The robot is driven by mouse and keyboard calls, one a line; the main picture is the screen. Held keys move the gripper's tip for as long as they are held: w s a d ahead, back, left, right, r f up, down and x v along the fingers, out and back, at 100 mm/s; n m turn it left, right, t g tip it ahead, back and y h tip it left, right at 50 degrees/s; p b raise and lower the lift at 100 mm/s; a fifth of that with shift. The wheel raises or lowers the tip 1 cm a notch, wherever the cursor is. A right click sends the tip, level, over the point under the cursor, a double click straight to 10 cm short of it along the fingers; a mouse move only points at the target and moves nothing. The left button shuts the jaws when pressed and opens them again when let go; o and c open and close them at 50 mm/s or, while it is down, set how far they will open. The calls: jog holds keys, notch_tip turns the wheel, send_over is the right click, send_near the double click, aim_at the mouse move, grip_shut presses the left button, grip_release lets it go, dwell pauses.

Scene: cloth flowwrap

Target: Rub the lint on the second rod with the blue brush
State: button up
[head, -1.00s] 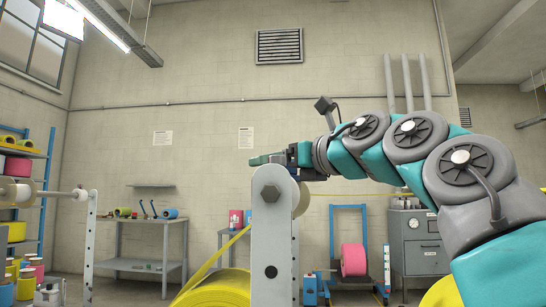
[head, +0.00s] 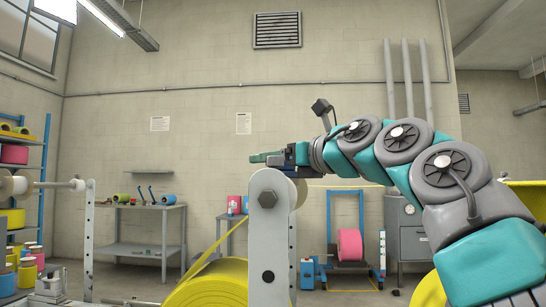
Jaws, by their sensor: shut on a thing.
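My gripper (head: 276,158) is at the end of my arm, just above and behind the rounded top of a grey upright plate (head: 268,235). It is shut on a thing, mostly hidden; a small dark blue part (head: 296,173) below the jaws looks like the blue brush. A pale roller or rod end (head: 302,191) shows just right of the plate top, below my gripper. I cannot tell which rod it is. No lint can be made out. Contact between brush and rod cannot be seen.
A big yellow roll (head: 205,287) with a yellow web (head: 218,248) rising from it is at the plate's left. Another perforated upright (head: 89,240) carries a rod (head: 55,184) at far left. A bench (head: 145,208), a pink roll (head: 350,244) and a grey cabinet (head: 404,240) stand behind.

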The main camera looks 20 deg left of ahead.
jog(key=shift+r+p, duration=2.6)
jog(key=shift+r, duration=0.3)
notch_tip(320, 180, up, 3)
jog(key=shift+f+p, duration=0.1)
jog(key=shift+p, duration=0.5)
